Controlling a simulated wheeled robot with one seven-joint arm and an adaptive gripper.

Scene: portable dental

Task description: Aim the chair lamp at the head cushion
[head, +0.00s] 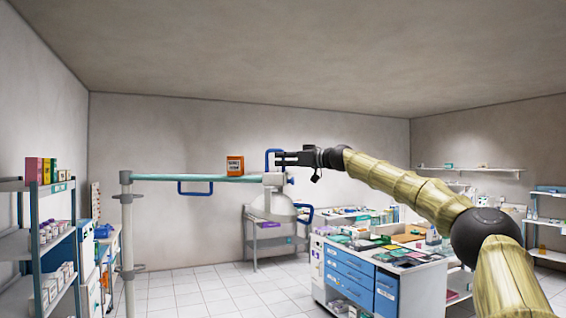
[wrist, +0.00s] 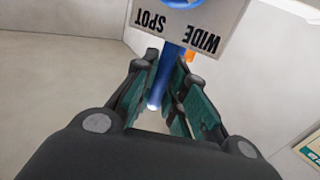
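The chair lamp (head: 272,205) has a white domed head and hangs at the right end of a teal arm (head: 220,178). Its dome faces down. My gripper (head: 280,158) is at the upper blue handle (head: 268,154). In the wrist view a blue bar (wrist: 166,80) runs between my gripper's green-padded fingers (wrist: 168,85), which close in on it. A grey plate (wrist: 190,22) marked SPOT and WIDE, upside down, is just beyond the fingertips. I see no head cushion or chair in either view.
A white pole (head: 128,245) carries the arm at left. A cabinet with blue drawers (head: 348,272) and a cluttered top stands at right. Shelves (head: 48,245) are at far left. Floor is clear between.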

